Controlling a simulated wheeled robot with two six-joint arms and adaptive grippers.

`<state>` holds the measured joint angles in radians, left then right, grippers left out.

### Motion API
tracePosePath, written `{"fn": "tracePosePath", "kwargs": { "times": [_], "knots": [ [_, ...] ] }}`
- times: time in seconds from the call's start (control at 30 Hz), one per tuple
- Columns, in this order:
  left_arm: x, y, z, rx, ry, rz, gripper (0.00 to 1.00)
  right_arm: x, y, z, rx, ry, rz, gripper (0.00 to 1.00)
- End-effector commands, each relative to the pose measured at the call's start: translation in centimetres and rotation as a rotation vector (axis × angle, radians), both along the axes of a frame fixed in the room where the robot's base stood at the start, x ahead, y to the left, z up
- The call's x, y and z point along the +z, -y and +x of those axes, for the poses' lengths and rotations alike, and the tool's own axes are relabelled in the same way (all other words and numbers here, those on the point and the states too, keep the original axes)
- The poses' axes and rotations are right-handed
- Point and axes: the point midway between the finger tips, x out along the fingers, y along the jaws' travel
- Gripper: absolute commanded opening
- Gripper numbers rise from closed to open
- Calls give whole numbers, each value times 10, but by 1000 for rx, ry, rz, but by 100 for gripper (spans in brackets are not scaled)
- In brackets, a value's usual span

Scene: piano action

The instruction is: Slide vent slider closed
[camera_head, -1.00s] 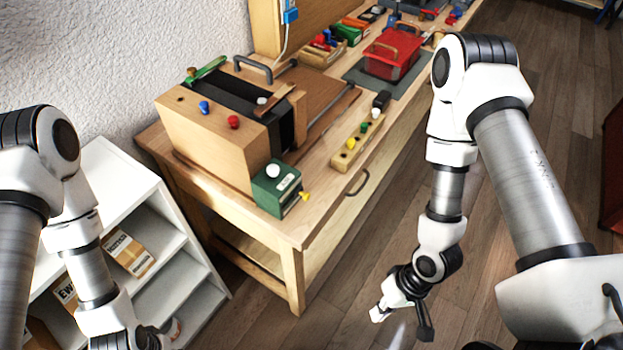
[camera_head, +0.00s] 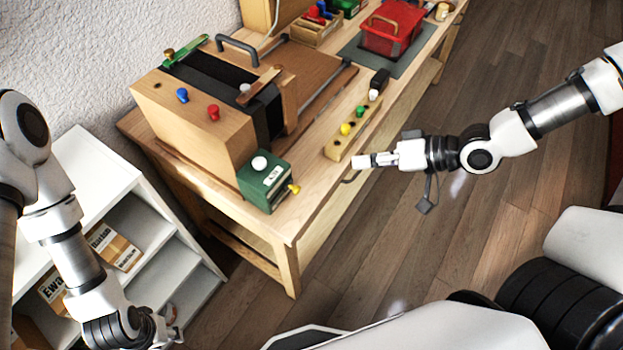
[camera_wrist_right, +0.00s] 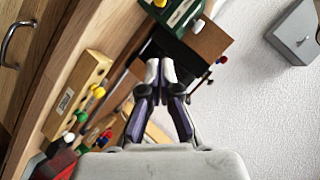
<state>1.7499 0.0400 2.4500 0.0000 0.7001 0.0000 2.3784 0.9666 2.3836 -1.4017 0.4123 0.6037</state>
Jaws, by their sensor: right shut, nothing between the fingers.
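A green box (camera_head: 265,181) with a white knob (camera_head: 259,163) on top stands at the near end of the workbench, beside a wooden bellows box (camera_head: 195,127). A yellow tab (camera_head: 294,189) sticks out from its right side. I cannot tell for sure which part is the vent slider. The green box also shows at the top of the right wrist view (camera_wrist_right: 183,14). My right gripper (camera_head: 360,161) is shut and empty, right of the green box near the bench's front edge. My left gripper (camera_head: 172,334) is low by the white shelf, its fingers too small to read.
A wooden strip with coloured pegs (camera_head: 353,130) lies along the bench's front edge, close to my right gripper. A red crate (camera_head: 392,28) stands on a grey mat further back. A white shelf (camera_head: 125,210) stands left of the bench. The floor at right is clear.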

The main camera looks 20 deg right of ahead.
Motion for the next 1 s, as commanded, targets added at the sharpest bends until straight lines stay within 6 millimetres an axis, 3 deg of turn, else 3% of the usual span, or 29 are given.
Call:
{"fn": "tracePosePath", "kwargs": {
  "times": [0.4,0.7,1.0],
  "knots": [
    [-20,0,0,0,0,0,40,-28,-36,22,8,-2,-8,0],
    [-21,0,0,0,0,0,40,-51,-76,46,9,-2,-6,0],
    [-16,0,0,0,0,0,40,-76,-99,35,3,-1,-1,0]
  ]
}}
